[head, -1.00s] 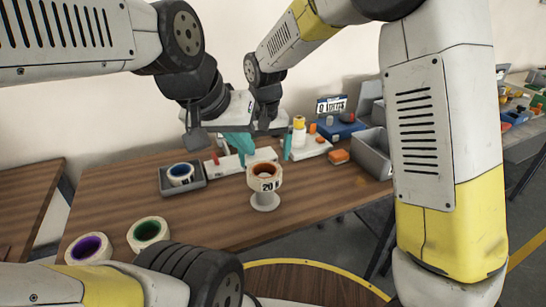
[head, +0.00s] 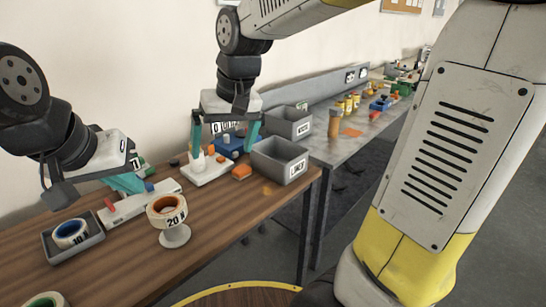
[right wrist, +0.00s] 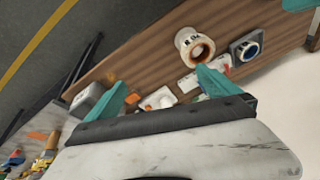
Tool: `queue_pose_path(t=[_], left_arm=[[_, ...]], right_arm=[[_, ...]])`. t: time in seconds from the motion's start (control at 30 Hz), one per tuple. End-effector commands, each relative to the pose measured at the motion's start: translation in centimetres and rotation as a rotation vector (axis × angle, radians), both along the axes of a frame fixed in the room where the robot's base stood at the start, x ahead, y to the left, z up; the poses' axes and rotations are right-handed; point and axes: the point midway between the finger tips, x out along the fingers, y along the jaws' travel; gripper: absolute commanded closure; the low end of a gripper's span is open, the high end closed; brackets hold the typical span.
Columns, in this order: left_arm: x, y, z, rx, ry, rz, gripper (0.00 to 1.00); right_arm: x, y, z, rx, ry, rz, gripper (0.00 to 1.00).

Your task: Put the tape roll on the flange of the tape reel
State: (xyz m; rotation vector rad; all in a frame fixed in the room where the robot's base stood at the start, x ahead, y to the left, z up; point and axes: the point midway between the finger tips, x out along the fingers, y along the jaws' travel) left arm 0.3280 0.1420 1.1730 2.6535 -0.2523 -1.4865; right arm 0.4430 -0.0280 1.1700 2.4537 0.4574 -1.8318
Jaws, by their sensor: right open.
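The cream tape roll (head: 167,208), marked 20 N with an orange core, sits on top of a white pedestal stand (head: 174,239), apparently the tape reel, in the head view. I cannot tell whether it lies fully flat on the flange. The roll also shows in the right wrist view (right wrist: 194,47). My left gripper (head: 127,184) is behind and left of the roll, apart from it; its finger opening is unclear. My right gripper (head: 224,142) is open and empty over the back of the table, beyond the roll; its fingers show in the right wrist view (right wrist: 165,92).
A blue-cored roll (head: 70,234) sits in a grey tray (head: 90,240) at left; a green-cored roll (head: 45,300) is at the lower left. White fixtures (head: 205,172), an orange block (head: 242,172) and grey bins (head: 280,160) stand behind. Bare wood lies right of the stand.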

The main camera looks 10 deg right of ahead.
Motion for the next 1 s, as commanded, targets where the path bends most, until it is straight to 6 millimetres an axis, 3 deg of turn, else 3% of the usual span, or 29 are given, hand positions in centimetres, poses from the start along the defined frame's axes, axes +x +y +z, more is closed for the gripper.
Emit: queue_pose_path(t=[0.03, 0.1, 0.2, 0.33, 0.53, 1.0], left_arm=[[0.0, 0.0, 0.0, 0.0, 0.0, 0.0, 1.0], [0.0, 0.0, 0.0, 0.0, 0.0, 0.0, 1.0], [0.0, 0.0, 0.0, 0.0, 0.0, 0.0, 1.0], [0.0, 0.0, 0.0, 0.0, 0.0, 0.0, 1.0], [0.0, 0.0, 0.0, 0.0, 0.0, 0.0, 1.0], [0.0, 0.0, 0.0, 0.0, 0.0, 0.0, 1.0]], right_arm=[[-1.5, -2.4, 0.7, 0.021, -0.032, -0.035, 0.0], [-3.6, -5.0, 1.2, 0.043, -0.074, -0.071, 0.0], [-6.5, -7.9, 1.3, 0.06, -0.133, -0.12, 0.0], [-9.4, -10.2, 0.9, 0.068, -0.193, -0.169, 0.0], [-11.4, -11.5, 0.3, 0.065, -0.238, -0.201, 0.0], [-11.5, -11.5, 0.3, 0.065, -0.241, -0.203, 0.0]])
